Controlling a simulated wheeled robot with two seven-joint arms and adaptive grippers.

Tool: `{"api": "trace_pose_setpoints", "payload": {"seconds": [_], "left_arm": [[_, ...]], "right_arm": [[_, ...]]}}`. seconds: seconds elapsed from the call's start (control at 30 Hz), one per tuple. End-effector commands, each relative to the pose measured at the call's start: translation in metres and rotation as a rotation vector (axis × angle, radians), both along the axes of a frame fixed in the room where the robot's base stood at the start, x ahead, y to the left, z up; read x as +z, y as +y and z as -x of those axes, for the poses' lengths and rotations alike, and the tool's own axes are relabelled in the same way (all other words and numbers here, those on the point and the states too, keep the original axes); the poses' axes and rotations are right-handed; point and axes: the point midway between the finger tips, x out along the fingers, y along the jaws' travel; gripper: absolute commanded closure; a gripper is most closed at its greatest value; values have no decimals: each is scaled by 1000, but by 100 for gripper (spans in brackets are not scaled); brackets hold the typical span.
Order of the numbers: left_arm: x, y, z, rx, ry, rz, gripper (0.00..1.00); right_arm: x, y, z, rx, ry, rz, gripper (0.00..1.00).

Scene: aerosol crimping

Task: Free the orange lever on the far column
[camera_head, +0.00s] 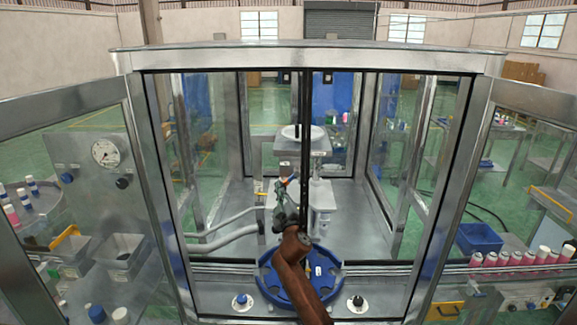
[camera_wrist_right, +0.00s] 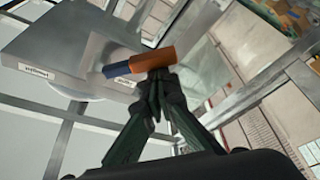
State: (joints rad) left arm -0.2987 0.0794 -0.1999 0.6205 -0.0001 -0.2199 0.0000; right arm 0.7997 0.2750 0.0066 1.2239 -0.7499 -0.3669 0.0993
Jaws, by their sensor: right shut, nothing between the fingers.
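The orange lever (camera_wrist_right: 152,61), a short cylinder with a blue end, shows in the right wrist view just beyond my fingertips. In the head view, a small orange and blue spot (camera_head: 284,181) shows at the tip of my right gripper, partly hidden by it. My right gripper (camera_wrist_right: 158,78) is shut with nothing between its fingers. Its tips are at or against the underside of the lever; I cannot tell if they touch. In the head view my right gripper (camera_head: 282,194) is inside the glass cabin, in front of the far column. My left gripper is not in view.
A blue round turntable (camera_head: 264,283) lies below my right arm. A dark vertical bar (camera_head: 305,130) stands close to the arm. Grey pipes (camera_head: 222,238) run at the left. Metal frame posts (camera_head: 440,190) and glass panels bound the cabin; its floor at right is clear.

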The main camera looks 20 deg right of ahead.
Motion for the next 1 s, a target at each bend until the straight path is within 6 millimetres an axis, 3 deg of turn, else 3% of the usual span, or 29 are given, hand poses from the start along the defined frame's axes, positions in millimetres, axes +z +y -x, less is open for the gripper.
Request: {"api": "trace_pose_setpoints", "payload": {"seconds": [0.1,0.4,1.0], "left_arm": [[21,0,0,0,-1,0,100],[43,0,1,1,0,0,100],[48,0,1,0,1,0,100]], "right_arm": [[0,0,0,5,37,77,100],[-10,-6,3,5,91,199,100],[-15,-8,4,4,108,232,100]]}}
